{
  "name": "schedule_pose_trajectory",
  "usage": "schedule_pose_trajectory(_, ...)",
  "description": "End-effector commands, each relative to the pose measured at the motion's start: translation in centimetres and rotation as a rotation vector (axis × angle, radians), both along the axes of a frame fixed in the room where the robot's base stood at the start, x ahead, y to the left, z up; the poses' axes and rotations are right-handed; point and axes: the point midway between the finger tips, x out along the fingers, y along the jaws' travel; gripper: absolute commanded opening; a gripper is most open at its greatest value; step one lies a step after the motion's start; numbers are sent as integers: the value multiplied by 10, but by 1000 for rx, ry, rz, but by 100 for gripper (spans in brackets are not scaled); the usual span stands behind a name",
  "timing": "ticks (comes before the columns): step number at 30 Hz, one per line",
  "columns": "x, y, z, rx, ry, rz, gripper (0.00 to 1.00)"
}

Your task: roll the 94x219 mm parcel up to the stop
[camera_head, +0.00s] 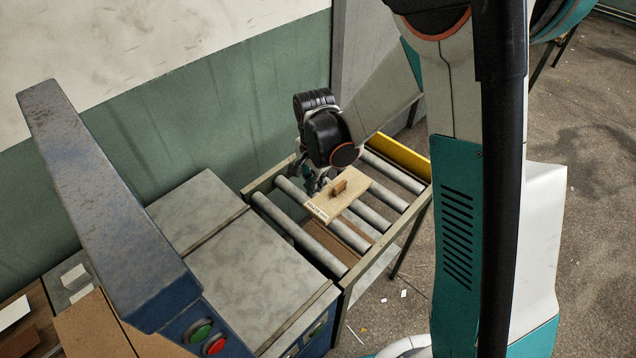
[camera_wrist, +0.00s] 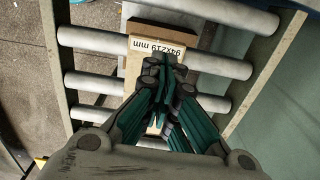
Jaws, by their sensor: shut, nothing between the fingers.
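The pale 94x219 mm parcel (camera_head: 349,191) lies flat across the rollers of a short conveyor, with a small brown block on top. Its printed label end faces the near side; in the wrist view the parcel (camera_wrist: 136,66) shows its "94x219 mm" label. The yellow stop (camera_head: 396,156) crosses the conveyor's far right end, and bare rollers lie between it and the parcel. My gripper (camera_head: 314,187) is shut and empty, at the parcel's left edge near the label end. In the wrist view my gripper (camera_wrist: 165,60) covers much of the parcel; contact cannot be told.
Metal side rails (camera_head: 388,245) flank the rollers. A brown board (camera_head: 347,234) shows below them. A grey-topped feeder table (camera_head: 250,275) joins the conveyor's near end, with a blue post (camera_head: 110,210) carrying green and red buttons. A green wall (camera_head: 240,120) stands close behind.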

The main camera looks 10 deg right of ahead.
Motion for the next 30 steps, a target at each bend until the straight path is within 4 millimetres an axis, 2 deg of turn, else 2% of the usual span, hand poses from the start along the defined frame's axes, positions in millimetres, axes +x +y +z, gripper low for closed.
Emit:
schedule_pose_trajectory(3, 0, 0, -27, 0, 0, 0, 0)
schedule_pose_trajectory(12, 2, -3, -80, 0, -1, -1, 0)
schedule_pose_trajectory(19, 18, -28, -76, 1, -1, 0, 0)
schedule_pose_trajectory(30, 22, -34, -75, 1, -1, 1, 0)
